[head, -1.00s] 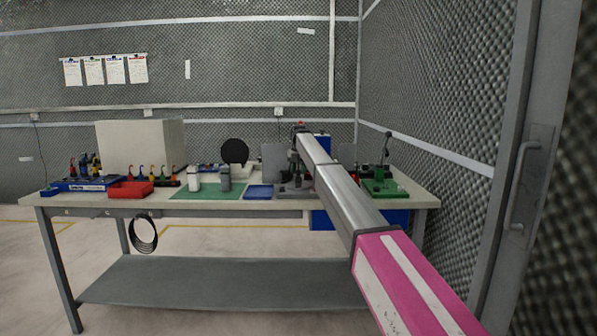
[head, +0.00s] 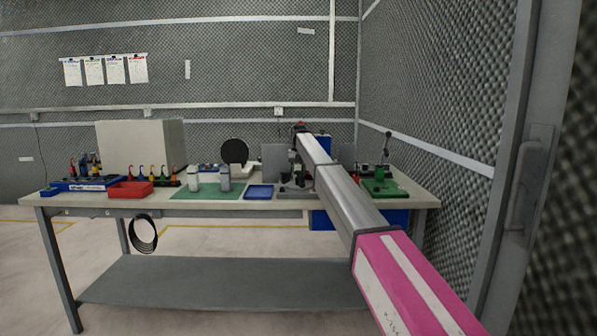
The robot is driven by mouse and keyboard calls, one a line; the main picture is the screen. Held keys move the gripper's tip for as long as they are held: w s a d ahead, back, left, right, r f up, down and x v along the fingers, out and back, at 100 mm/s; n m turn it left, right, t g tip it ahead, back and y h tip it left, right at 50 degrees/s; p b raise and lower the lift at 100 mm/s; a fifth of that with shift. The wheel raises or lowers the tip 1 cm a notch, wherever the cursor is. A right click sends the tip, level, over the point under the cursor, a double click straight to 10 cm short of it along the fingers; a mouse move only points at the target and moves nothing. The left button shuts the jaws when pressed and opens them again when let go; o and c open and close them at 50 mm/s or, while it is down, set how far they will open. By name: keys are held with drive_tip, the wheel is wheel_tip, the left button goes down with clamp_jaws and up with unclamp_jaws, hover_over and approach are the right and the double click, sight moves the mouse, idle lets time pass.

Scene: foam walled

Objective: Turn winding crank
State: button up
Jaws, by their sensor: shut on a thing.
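A grey winder (head: 288,191) with a dark upper part stands on the workbench, right of the blue tray. My pink and grey arm reaches in from the lower right and hides much of it. My gripper (head: 298,173) points down at the winder, small and dark below the arm's far end. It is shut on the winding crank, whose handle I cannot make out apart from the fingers.
A foam wall and a metal door frame (head: 513,190) stand close on the right.

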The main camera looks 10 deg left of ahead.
sight(298, 171)
drive_tip(key=shift+n, duration=0.3)
idle(0.5)
drive_tip(key=o, duration=0.9)
wheel_tip(298, 171, up, 11)
drive_tip(key=shift+f, duration=0.1)
